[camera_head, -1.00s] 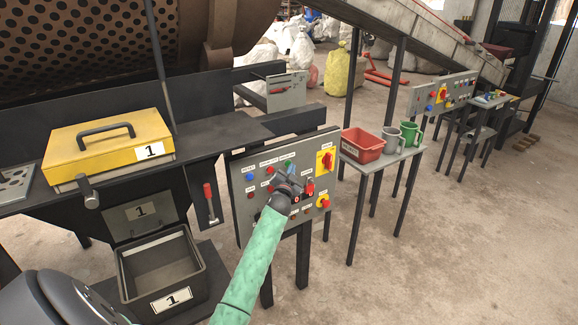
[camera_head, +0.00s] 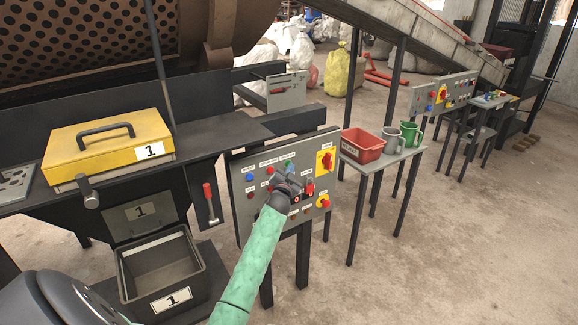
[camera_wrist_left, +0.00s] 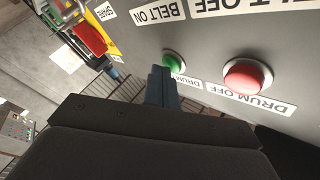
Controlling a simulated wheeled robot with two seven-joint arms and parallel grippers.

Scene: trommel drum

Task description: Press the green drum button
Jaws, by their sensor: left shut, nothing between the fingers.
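The grey control panel (camera_head: 243,215) carries several buttons and switches. In the left wrist view the green drum button (camera_wrist_left: 174,62) sits in a metal ring beside a label that reads DRUM and is partly hidden. It also shows near the panel's top in the head view (camera_head: 289,166). My left gripper (camera_wrist_left: 161,74) is shut and empty. Its tip is right at the green button and overlaps its edge in the wrist view; I cannot tell whether they touch. The red drum-off button (camera_wrist_left: 247,76) is beside the green one. My right gripper is not in view.
A red container (camera_head: 362,146), a grey mug (camera_head: 392,138) and a green mug (camera_head: 410,133) stand on a small table to the right. The floor in front is clear.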

